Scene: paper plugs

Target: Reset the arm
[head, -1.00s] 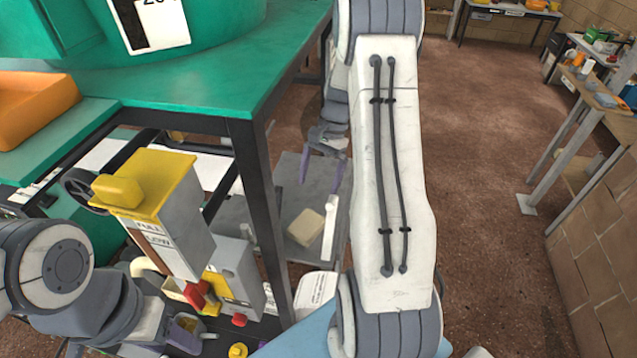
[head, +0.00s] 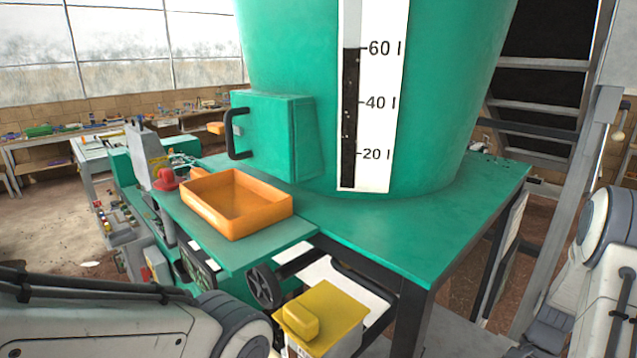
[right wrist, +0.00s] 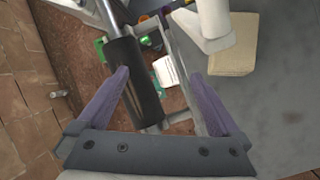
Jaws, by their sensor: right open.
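My right gripper (right wrist: 160,78) shows in the right wrist view with its two purple fingers spread apart and nothing between them. It hangs above a grey surface (right wrist: 275,95) and a metal frame with a dark cylinder (right wrist: 133,85). A beige block (right wrist: 232,45) lies on the grey surface beyond the right finger, apart from it. In the head view my right arm (head: 600,260) stands at the right edge. My left arm (head: 120,315) reaches in along the lower left. Neither gripper shows in the head view.
A green machine table (head: 450,215) carries a large green tank (head: 440,90) with a litre scale. An orange tray (head: 235,222) sits on its left shelf. A yellow-topped box (head: 335,318) stands close in front. Open floor shows at the far left.

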